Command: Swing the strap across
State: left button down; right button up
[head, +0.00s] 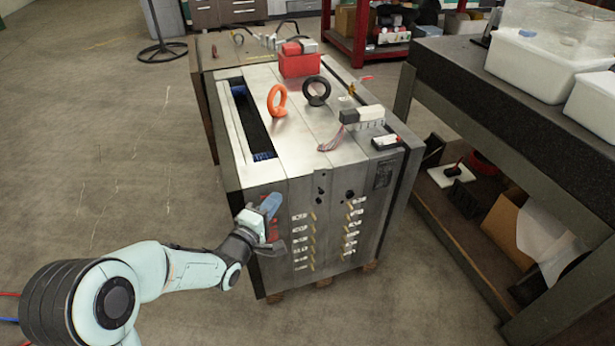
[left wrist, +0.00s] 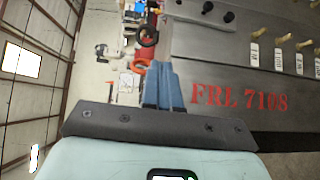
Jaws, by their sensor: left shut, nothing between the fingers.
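The steel mould base (head: 270,180) stands in the middle of the head view. Its front face has a narrow grey plate with dark round bolts or knobs (head: 320,190) near the top; the plate (left wrist: 200,13) also shows at the top of the left wrist view. I cannot tell whether it is the strap. My left gripper (head: 271,205) is at the left part of the front face, shut and empty. Its blue fingers (left wrist: 164,84) are together beside the red lettering FRL 7108 (left wrist: 238,98). I cannot tell whether they touch the face. My right gripper is out of view.
Brass fittings (head: 313,240) with white tags stick out of the front face. An orange ring (head: 277,100), a black ring (head: 317,91) and a red box (head: 299,63) are on top. A workbench (head: 450,80) stands close on the right.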

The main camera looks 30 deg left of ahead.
pick_arm(q)
jog(key=b, duration=0.1)
send_near(306, 176)
notch_tip(306, 176, up, 3)
jog(key=a, duration=0.2)
jog(key=w, duration=0.1)
jog(key=w+b, duration=0.1)
jog(key=w, duration=0.3)
jog(key=shift+f, duration=0.3)
jog(key=shift+w+d+b, duration=0.6)
jog(key=shift+w+d, duration=0.25)
jog(key=shift+d, duration=0.05)
jog(key=shift+w+d, duration=0.4)
jog(key=shift+w, duration=0.05)
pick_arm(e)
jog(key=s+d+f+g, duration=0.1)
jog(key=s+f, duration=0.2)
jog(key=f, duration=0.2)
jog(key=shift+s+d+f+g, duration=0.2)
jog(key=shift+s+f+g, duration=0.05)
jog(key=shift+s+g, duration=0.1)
